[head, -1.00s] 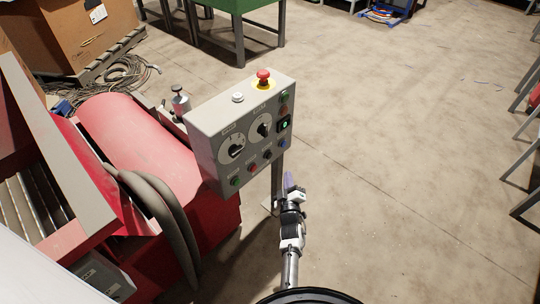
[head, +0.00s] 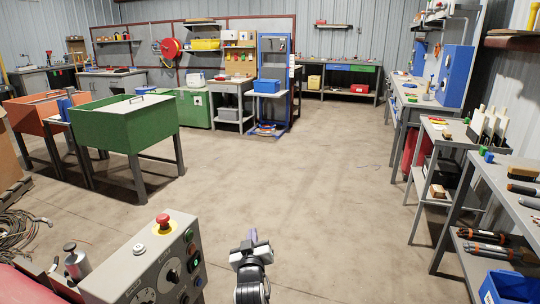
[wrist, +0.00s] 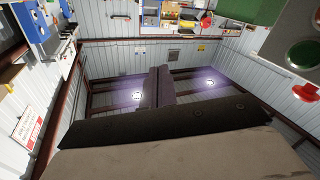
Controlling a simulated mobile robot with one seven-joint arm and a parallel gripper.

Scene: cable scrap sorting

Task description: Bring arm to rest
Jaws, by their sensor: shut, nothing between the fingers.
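My gripper (head: 252,238) shows at the bottom centre of the head view, pointing up and away from me, just right of the grey control box. In the wrist view the fingers (wrist: 158,88) are together with nothing between them. The gripper is apart from the control box and touches nothing that I can see. Most of my arm is below the edge of the head view.
The control box (head: 150,272) with a red stop button (head: 163,221) stands close on the left. A green bin (head: 125,122) on legs is farther left. Shelves and benches (head: 455,150) line the right. The middle floor (head: 310,190) is clear.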

